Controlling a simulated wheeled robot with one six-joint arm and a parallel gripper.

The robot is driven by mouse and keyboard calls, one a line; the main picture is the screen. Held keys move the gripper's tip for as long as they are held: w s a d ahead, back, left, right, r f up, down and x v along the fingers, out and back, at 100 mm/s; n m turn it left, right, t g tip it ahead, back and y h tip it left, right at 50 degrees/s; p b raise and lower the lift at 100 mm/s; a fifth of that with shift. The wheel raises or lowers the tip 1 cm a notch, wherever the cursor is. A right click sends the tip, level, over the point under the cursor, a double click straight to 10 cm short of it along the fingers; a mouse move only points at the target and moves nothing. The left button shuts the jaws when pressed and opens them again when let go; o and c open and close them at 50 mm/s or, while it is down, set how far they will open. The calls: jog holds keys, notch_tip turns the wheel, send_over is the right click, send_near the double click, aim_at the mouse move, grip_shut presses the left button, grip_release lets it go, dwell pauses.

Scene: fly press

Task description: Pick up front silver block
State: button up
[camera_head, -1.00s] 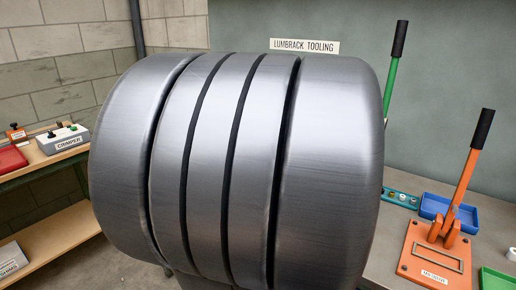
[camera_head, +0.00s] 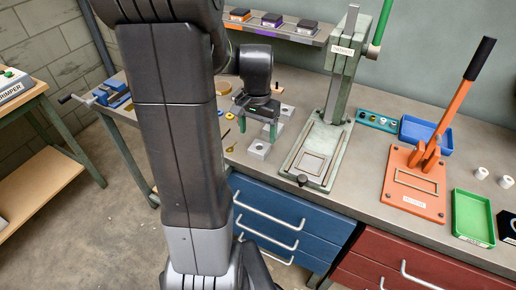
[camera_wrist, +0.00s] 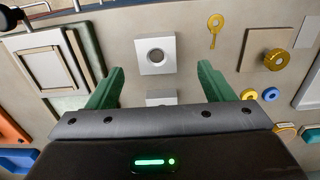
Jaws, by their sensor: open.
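The front silver block (camera_head: 260,148), a square block with a round hole in its top, lies near the bench's front edge, left of the green press. The wrist view shows it whole at top centre (camera_wrist: 155,66). A second silver block (camera_head: 287,110) sits farther back; in the wrist view (camera_wrist: 160,97) it is partly hidden by my gripper's body. My gripper (camera_head: 257,131) points down with green fingers spread, empty. It is above the bench, slightly behind the front block. In the wrist view its fingertips (camera_wrist: 160,72) lie either side of the gap between the blocks.
The green fly press (camera_head: 318,155) stands just right of the blocks. An orange lever press (camera_head: 415,185), blue tray (camera_head: 425,134) and green tray (camera_head: 472,216) are farther right. Yellow tools (camera_head: 228,116) lie left. A low shelf (camera_head: 275,32) runs behind.

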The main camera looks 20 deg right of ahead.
aim_at(259, 148)
jog(key=shift+s+d+f+p, duration=0.1)
jog(key=shift+d+f+p, duration=0.1)
jog(key=shift+f, duration=1.25)
jog(key=shift+d+f+p, duration=0.1)
jog(key=shift+f+p, duration=0.05)
jog(key=shift+f, duration=1.25)
jog(key=shift+c, duration=0.4)
jog(key=c, duration=1.1)
